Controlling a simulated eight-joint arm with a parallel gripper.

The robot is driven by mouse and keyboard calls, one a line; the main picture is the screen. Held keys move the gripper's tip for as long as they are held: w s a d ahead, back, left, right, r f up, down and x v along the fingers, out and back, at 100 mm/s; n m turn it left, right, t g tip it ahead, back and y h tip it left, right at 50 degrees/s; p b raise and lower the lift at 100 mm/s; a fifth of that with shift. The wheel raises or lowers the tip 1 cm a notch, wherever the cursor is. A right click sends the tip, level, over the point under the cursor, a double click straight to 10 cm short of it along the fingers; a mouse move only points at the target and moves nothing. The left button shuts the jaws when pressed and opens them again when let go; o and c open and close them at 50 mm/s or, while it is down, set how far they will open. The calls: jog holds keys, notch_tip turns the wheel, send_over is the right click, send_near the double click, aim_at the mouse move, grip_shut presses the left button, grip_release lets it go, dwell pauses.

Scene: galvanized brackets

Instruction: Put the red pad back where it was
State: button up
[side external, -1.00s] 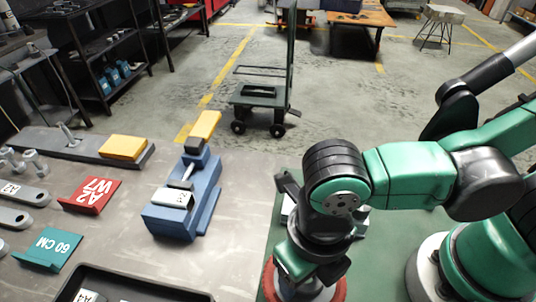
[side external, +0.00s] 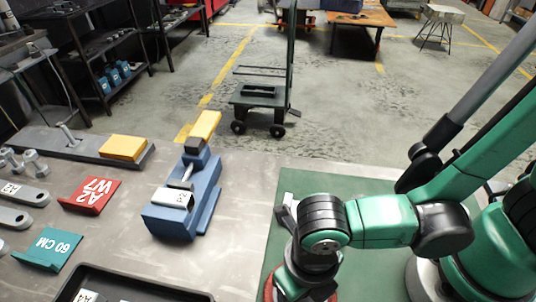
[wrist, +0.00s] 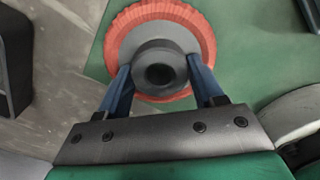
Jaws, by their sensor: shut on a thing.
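The red pad (wrist: 204,30) is a round orange-red disc with a ridged rim, a grey face and a dark round hub. In the wrist view my gripper (wrist: 160,72) has its two blue fingers on either side of the hub, shut on it. In the side view the pad (side external: 279,288) shows only as a red edge at the bottom, mostly hidden by my gripper. It is over the green mat (side external: 300,182); I cannot tell whether it touches the mat.
A blue fixture (side external: 178,222), a red A2 W7 plate (side external: 90,196), a teal 60 CM plate (side external: 47,249) and a black tray (side external: 130,286) are to the left. Bare table lies between fixture and mat.

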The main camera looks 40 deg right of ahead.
jog(key=shift+f, duration=0.15)
jog(key=o, duration=1.3)
jog(key=shift+o, duration=0.2)
notch_tip(320, 180, up, 12)
jog(key=w+d+m+t, duration=0.3)
jog(key=w+d+m, duration=0.3)
jog(key=m, duration=1.2)
jog(key=w+d+r+m+t, duration=0.1)
jog(key=w+d+m+t, duration=0.3)
jog(key=d+m, duration=0.9)
jog(key=w+m, duration=0.2)
jog(key=m, duration=0.3)
jog(key=shift+w, duration=0.15)
